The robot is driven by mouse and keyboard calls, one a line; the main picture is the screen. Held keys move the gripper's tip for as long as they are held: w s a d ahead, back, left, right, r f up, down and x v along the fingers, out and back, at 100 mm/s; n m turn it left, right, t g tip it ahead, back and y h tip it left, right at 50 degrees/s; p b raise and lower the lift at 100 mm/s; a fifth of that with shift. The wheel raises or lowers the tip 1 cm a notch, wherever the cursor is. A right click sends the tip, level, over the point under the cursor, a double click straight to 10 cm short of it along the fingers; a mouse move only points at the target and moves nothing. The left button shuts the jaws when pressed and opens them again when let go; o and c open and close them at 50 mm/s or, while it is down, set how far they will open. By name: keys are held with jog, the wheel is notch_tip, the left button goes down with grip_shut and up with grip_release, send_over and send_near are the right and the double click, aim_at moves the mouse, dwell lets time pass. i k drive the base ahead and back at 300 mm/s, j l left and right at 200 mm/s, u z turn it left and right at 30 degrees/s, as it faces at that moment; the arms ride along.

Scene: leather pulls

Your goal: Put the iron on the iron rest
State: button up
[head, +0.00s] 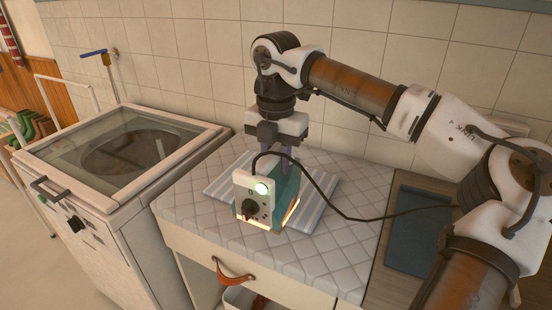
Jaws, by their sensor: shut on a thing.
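The iron (283,196) looks like a teal body with a white back panel that has a dark dial and a lit green lamp. Orange light shows along its lower edge. It is over a striped cloth (312,211) on the quilted pad; I cannot tell whether it touches the cloth. My gripper (287,160) points down from above and is shut on the top of the iron; its fingertips are partly hidden by the iron. A flat dark blue panel (418,232) lies on the counter at the right and may be the iron rest; my arm partly covers it.
A black cord (338,204) runs from the iron rightward across the pad (354,257). A washer-like machine (120,150) with a glass lid stands at the left. A drawer with a leather pull (233,274) is below the pad. A tiled wall (190,70) closes the back.

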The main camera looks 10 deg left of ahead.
aim_at(422, 236)
jog(key=k+j, duration=0.2)
jog(key=k, duration=0.3)
jog(key=k+j, duration=0.25)
jog(key=k, duration=0.25)
